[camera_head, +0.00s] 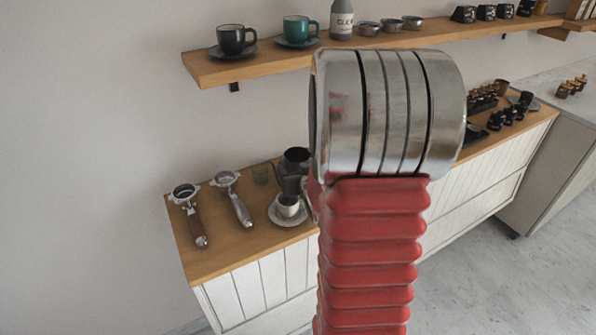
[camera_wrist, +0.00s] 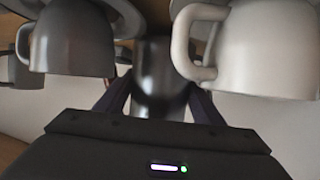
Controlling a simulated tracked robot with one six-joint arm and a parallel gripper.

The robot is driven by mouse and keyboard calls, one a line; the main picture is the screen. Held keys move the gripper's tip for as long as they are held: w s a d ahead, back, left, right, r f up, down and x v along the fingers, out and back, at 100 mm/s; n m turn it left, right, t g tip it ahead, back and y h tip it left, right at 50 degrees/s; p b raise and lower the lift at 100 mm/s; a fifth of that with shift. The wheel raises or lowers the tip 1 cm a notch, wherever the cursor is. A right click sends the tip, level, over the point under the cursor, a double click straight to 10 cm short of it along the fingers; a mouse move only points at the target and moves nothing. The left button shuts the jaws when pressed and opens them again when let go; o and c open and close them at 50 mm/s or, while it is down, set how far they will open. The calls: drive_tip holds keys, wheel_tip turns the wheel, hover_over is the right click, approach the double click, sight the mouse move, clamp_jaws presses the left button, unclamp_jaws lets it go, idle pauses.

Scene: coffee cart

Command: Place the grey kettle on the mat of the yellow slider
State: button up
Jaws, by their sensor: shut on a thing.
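My gripper (camera_wrist: 158,102) is shut on a dark grey, glossy round vessel (camera_wrist: 155,78), which I take to be the grey kettle. Only part of its body shows between the fingers in the wrist view. In the head view my arm hides the gripper. A dark grey metal vessel (camera_head: 290,172) stands at the back of the wooden counter, partly behind my arm. I cannot tell whether it is the held one. The yellow slider and its mat are not visible in either view.
A small cup (camera_head: 288,205) on a saucer and two portafilters (camera_head: 190,212) (camera_head: 233,195) lie on the counter's left part. A shelf (camera_head: 215,68) above holds cups and a bottle. In the wrist view a grey mug (camera_wrist: 72,45) and white mug (camera_wrist: 255,50) flank the gripper closely.

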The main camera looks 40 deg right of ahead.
drive_tip(key=shift+f, duration=0.35)
drive_tip(key=o, duration=1.2)
drive_tip(key=shift+f, duration=0.1)
drive_tip(key=shift+c, duration=0.2)
